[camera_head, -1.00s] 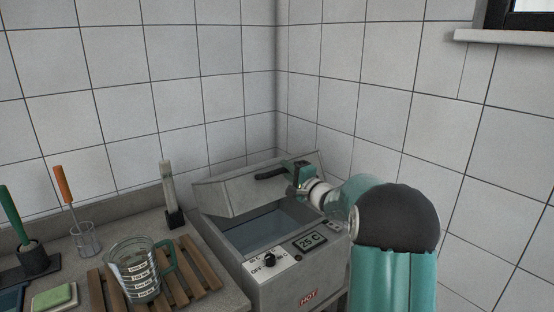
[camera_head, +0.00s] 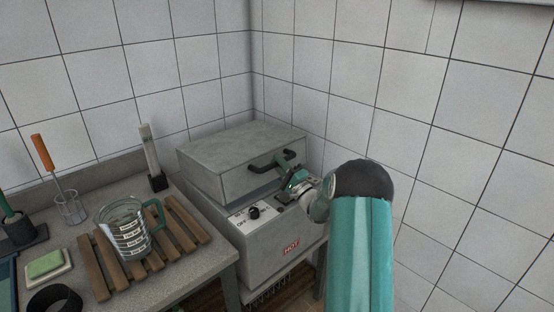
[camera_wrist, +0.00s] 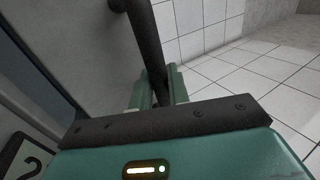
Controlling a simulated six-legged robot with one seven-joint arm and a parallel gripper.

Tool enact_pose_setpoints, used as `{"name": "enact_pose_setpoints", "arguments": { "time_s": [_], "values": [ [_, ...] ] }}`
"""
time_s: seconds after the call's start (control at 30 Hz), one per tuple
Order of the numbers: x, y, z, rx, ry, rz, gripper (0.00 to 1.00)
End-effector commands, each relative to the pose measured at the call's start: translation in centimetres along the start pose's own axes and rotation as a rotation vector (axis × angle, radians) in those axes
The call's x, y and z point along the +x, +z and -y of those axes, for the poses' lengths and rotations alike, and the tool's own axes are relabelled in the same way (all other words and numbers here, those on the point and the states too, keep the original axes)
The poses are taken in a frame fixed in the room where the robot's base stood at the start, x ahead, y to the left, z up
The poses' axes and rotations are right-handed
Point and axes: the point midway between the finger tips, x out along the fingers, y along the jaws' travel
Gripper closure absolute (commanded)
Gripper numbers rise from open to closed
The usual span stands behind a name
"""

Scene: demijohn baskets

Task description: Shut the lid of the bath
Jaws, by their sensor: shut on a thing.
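The bath (camera_head: 275,250) is a grey metal box with a dial, a display and a red HOT label. Its grey lid (camera_head: 235,150) is tilted low over it, with a narrow gap under its front edge. The black handle (camera_head: 258,166) is on the lid's front face; in the wrist view it is a dark bar (camera_wrist: 146,40). My gripper (camera_head: 288,172) is shut on the handle, and its fingers (camera_wrist: 160,92) show on both sides of the bar. My gripper and arm partly hide the display.
Left of the bath is a counter with a glass measuring jug (camera_head: 124,232) on a wooden slatted rack (camera_head: 182,228). A small upright holder (camera_head: 154,165) stands close to the lid's left side. Tiled walls (camera_head: 330,80) rise behind and to the right.

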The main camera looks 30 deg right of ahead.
Motion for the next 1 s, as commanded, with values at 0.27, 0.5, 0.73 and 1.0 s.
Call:
{"name": "enact_pose_setpoints", "arguments": {
  "time_s": [0.27,0.5,0.73,1.0],
  "values": [
    [0.1,0.7,-0.7,0.011,0.008,0.005,1.00],
    [0.1,0.7,-0.5,0.009,0.006,0.005,0.62],
    [0.0,0.5,-0.3,0.005,0.003,0.002,0.62],
    [-2.8,0.3,-0.2,0.005,0.004,-0.001,0.62]
  ]
}}
